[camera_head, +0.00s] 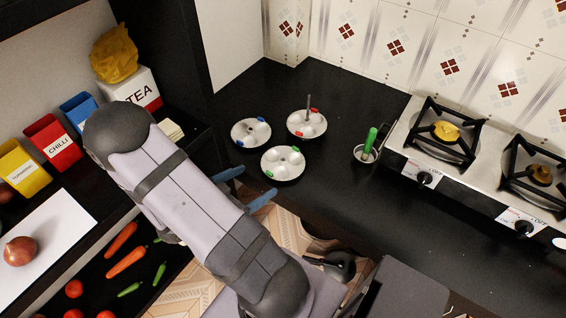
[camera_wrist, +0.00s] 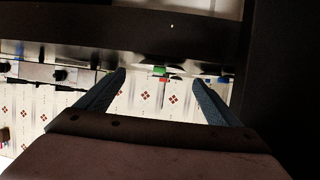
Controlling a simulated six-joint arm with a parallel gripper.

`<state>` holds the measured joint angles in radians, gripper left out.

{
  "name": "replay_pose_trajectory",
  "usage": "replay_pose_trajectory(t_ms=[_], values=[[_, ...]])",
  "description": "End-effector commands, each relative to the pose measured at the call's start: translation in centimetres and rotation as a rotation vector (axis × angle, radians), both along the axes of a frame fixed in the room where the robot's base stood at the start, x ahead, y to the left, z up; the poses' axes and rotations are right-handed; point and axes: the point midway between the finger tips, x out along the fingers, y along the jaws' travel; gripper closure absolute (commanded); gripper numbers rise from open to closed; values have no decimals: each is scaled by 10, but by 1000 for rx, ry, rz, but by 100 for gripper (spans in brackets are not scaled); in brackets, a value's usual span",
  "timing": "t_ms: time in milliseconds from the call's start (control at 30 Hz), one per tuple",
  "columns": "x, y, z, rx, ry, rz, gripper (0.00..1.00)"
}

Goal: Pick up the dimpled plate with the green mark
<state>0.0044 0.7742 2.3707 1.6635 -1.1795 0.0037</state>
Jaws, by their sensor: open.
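The dimpled plate with green marks (camera_head: 283,163) lies on the black counter in the head view, nearest my gripper of three similar plates. My gripper (camera_head: 260,180) has two blue fingers spread apart with nothing between them. It is in front of the green-marked plate, to its lower left, and apart from it. In the wrist view my open fingers (camera_wrist: 160,78) show with a small green mark (camera_wrist: 160,70) between their tips. That view is nearly edge-on to the counter, so the plate's shape is hard to make out.
A blue-marked plate (camera_head: 251,132) lies behind left and a red-marked plate (camera_head: 300,130) behind right, with a grey rod upright at it. A small cup with a green-handled item (camera_head: 370,141) stands right, before the stove (camera_head: 398,143). A shelf with tins (camera_head: 52,143) is left.

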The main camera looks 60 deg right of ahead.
Motion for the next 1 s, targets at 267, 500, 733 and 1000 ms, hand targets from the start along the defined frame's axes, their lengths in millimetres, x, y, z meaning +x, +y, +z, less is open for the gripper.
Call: replay_pose_trajectory(t_ms=[267,500,733,1000], values=[[-1,-8,-4,1,1,-1,13],[-6,-32,-17,2,3,-4,13],[-6,-49,-24,2,1,-1,13],[-6,-50,-25,2,-1,1,16]])
